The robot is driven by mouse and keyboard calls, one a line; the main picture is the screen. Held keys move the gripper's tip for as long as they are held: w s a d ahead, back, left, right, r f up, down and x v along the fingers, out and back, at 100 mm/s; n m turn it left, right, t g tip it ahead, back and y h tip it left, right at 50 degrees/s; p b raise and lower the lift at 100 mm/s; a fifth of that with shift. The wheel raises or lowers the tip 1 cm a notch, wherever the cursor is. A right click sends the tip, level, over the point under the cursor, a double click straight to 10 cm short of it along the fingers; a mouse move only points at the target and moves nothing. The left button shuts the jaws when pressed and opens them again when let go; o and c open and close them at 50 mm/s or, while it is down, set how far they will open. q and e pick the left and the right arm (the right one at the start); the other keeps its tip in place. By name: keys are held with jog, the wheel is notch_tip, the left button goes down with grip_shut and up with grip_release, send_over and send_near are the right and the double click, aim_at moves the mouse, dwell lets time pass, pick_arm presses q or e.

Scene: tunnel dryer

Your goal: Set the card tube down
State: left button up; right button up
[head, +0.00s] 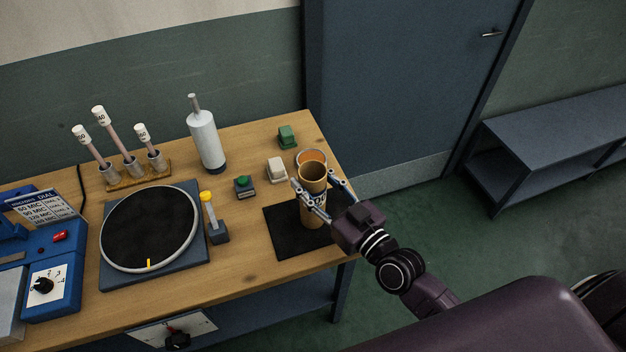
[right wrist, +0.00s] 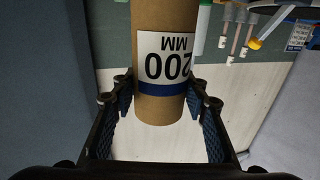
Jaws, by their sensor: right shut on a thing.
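The card tube (head: 314,202) is brown and open at the top, and it stands roughly upright over the black mat (head: 280,236). My right gripper (head: 313,179) is shut on it, with one finger on each side. In the right wrist view the tube (right wrist: 161,20) sits between the two finger pads of the gripper (right wrist: 160,98), its white label reading "200 MM" upside down. I cannot tell whether the tube's lower end touches the mat. My left gripper is out of view.
A white block (head: 276,170), green-topped blocks, a grey-white cylinder (head: 206,140), and a black round plate (head: 150,228) are to the left. The bench's right edge is close.

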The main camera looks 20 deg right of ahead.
jog(key=o, duration=1.3)
jog(key=shift+f, duration=0.15)
jog(key=shift+c, duration=0.2)
jog(key=shift+r, duration=0.3)
jog(key=b+v, duration=0.3)
jog(key=v, duration=0.9)
jog(key=shift+f, duration=0.1)
